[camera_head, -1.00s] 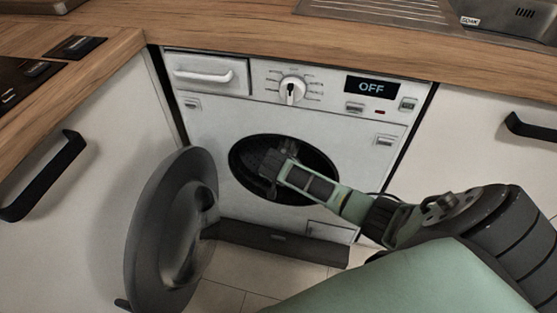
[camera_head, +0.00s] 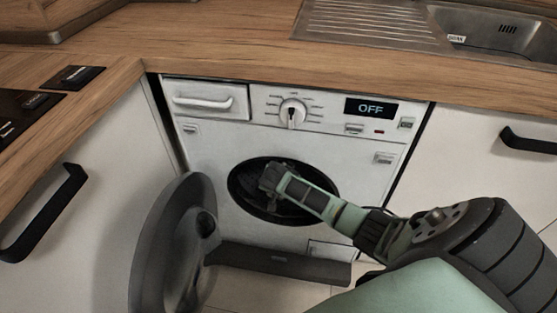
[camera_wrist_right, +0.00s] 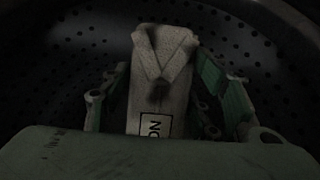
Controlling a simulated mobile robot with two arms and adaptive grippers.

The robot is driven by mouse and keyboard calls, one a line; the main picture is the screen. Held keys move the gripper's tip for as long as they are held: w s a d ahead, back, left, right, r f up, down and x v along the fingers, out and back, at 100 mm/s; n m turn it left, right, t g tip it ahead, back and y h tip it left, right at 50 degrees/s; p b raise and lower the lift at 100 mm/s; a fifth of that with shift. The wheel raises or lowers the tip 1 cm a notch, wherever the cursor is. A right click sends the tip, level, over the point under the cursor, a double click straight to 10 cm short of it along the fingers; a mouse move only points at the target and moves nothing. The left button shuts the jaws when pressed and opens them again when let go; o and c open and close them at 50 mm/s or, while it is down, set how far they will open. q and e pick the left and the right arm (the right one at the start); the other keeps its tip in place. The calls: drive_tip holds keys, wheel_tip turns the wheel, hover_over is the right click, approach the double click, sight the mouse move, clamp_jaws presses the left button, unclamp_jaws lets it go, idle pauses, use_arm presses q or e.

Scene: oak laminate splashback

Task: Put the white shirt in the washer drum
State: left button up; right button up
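The white shirt (camera_wrist_right: 160,75), folded with a collar and a dark-lettered label, lies inside the washer drum (camera_wrist_right: 270,75) in the right wrist view. The fingers of my right gripper (camera_wrist_right: 165,100) stand on either side of it, spread apart, with dark gaps between them and the cloth, so the gripper looks open. In the head view my right gripper (camera_head: 272,180) reaches through the round opening of the washer (camera_head: 215,140); the shirt cannot be made out there. The washer door (camera_head: 165,245) is swung open to the left. My left gripper is not in view.
The wooden worktop (camera_head: 230,45) runs above the washer, with a sink (camera_head: 490,30) at right. Cabinet handles stick out at left (camera_head: 45,210) and right (camera_head: 530,140). The open door stands close left of the opening. The washer display reads OFF.

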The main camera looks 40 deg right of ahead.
drive_tip(key=o, duration=0.4)
drive_tip(key=shift+s+a+r, duration=0.25)
drive_tip(key=shift+r, duration=0.1)
drive_tip(key=v, duration=0.6)
drive_tip(key=shift+r, duration=0.25)
